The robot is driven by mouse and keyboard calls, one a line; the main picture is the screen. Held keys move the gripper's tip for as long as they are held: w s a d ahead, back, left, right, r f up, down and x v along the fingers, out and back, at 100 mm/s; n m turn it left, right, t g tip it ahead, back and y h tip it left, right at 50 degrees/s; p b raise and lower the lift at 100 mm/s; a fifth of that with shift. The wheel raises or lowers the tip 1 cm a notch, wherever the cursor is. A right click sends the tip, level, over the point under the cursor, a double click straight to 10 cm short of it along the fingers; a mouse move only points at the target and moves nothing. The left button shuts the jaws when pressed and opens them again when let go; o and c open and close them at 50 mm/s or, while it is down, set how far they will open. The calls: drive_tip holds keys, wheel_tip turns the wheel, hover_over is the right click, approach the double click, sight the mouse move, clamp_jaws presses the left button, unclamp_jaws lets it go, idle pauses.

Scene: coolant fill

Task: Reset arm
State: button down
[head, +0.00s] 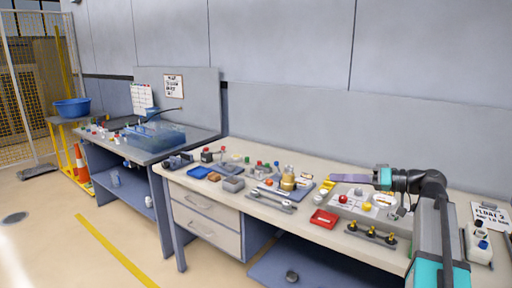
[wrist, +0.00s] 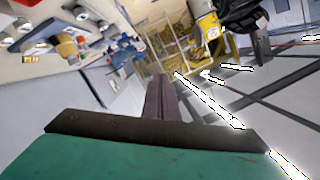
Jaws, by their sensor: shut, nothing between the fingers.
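My arm reaches in from the right side of the head view, over the right end of the workbench (head: 170,178). My gripper (head: 334,178) points left, above the bench top and clear of it. Its two purple-grey fingers lie together with nothing between them. In the wrist view my gripper (wrist: 159,78) shows the fingers pressed side by side, pointing away from the camera. No object is held.
Below the gripper are a red tray (head: 323,218), a brass-coloured fitting (head: 288,182), a wrench (head: 270,199) and several small parts. A second bench with a blue transparent tank (head: 155,136) stands left. A blue basin (head: 72,107) is farther back. Open floor lies front left.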

drive_tip(key=a+f+g+b, duration=0.1)
drive_tip(key=a+f, duration=0.3)
drive_tip(key=f, duration=0.5)
drive_tip(key=a+f+m+g, duration=0.1)
drive_tip(key=a+f+g, duration=0.1)
drive_tip(key=a+f, duration=0.45)
drive_tip(key=a+f+g+b, duration=0.1)
drive_tip(key=a+f, duration=0.1)
drive_tip(key=f, duration=0.8)
drive_tip(key=s+a+f+m+g+h, duration=0.1)
drive_tip(key=s+a+f, duration=0.25)
drive_tip(key=f, duration=0.45)
drive_tip(key=s+a+f+g, duration=0.2)
drive_tip(key=s+f, duration=0.2)
drive_tip(key=f, duration=0.4)
drive_tip(key=s+a+f+m+g+h, duration=0.1)
drive_tip(key=s+a+f, duration=0.2)
drive_tip(key=f, duration=0.5)
drive_tip(key=s+f+g+h+b, duration=0.2)
drive_tip(key=s+f+g+h, duration=0.35)
drive_tip(key=s+f, duration=1.65)
drive_tip(key=s+d+f+m+h, duration=0.2)
drive_tip(key=s+d+f+h, duration=0.4)
drive_tip(key=s+d, duration=0.3)
drive_tip(key=d, duration=0.3)
drive_tip(key=shift+s+h, duration=0.15)
drive_tip(key=shift+h, duration=0.2)
